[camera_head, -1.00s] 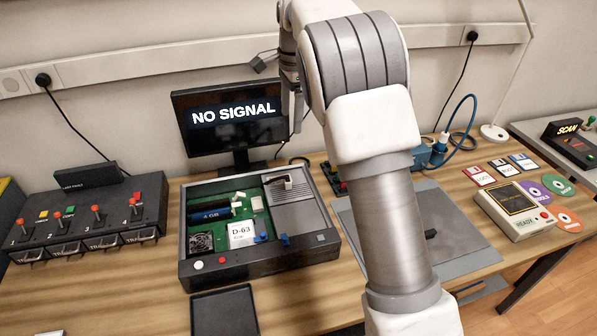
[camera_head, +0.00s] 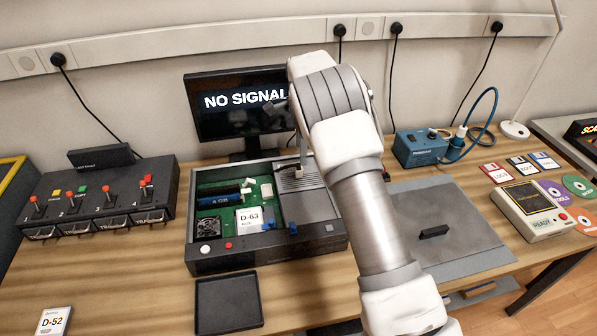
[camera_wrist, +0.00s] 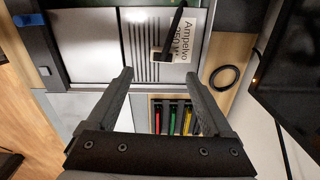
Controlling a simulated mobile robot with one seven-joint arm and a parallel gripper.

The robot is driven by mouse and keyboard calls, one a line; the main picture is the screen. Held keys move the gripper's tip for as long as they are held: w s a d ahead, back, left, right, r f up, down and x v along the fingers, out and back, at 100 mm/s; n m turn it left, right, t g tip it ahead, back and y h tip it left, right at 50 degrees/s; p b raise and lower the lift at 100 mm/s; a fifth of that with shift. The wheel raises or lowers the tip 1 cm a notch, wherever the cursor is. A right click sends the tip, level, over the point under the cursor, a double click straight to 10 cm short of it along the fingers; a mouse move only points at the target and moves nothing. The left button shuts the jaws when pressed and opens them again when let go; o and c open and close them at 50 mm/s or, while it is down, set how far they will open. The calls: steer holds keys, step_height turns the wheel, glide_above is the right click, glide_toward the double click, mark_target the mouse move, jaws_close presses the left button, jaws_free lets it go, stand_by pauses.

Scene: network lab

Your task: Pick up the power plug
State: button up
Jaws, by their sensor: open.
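I cannot tell which is the task's plug. My gripper (camera_wrist: 160,78) is open and empty in the wrist view, above the bench behind the computer case. A black bent strip (camera_wrist: 174,35), perhaps a cable or handle, lies ahead of it, across a label reading "Ampelvo 350 W". My arm mostly hides the gripper in the head view.
The open computer case (camera_head: 270,258) stands before the monitor (camera_head: 222,128). A switch box (camera_head: 95,205) is at left, a grey mat (camera_head: 465,245) and blue device (camera_head: 420,148) at right. A black ring (camera_wrist: 222,77) and a box with coloured strips (camera_wrist: 172,104) lie near my gripper.

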mark_target(298, 167)
steer(key=shift+w+a+f, duration=0.1)
steer(key=shift+a+f, duration=0.1)
steer(key=shift+f, duration=1.4)
steer(key=shift+w+a+f, duration=0.1)
steer(key=shift+a+f, duration=0.1)
steer(key=shift+f, duration=1.35)
jaws_close()
